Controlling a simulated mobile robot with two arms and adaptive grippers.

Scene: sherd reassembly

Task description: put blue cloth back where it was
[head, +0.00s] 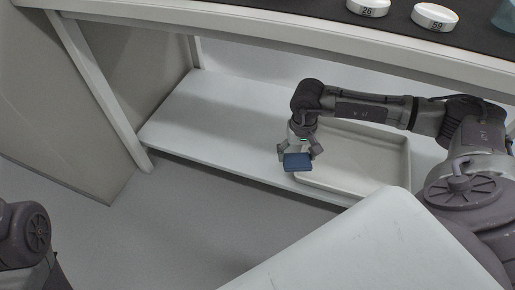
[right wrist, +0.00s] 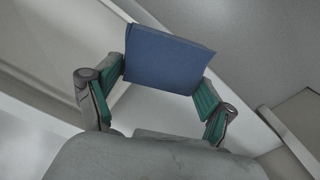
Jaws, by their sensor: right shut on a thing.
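The blue cloth (head: 297,162) is a small, flat, folded-looking piece in the head view. My right gripper (head: 300,152) is shut on it and holds it near the front edge of the lower shelf, by the left end of a pale tray. In the right wrist view the cloth (right wrist: 167,60) sits between the two green-padded fingers of the right gripper (right wrist: 165,85). My left gripper is not in view; only a part of my left arm shows at the lower left.
The pale tray (head: 370,184) lies on the white lower shelf (head: 215,115), whose left part is bare. Above is a dark-topped table with white round dishes labelled 26 (head: 368,7) and 59 (head: 434,17). A table leg (head: 100,90) stands at left. Grey floor lies in front.

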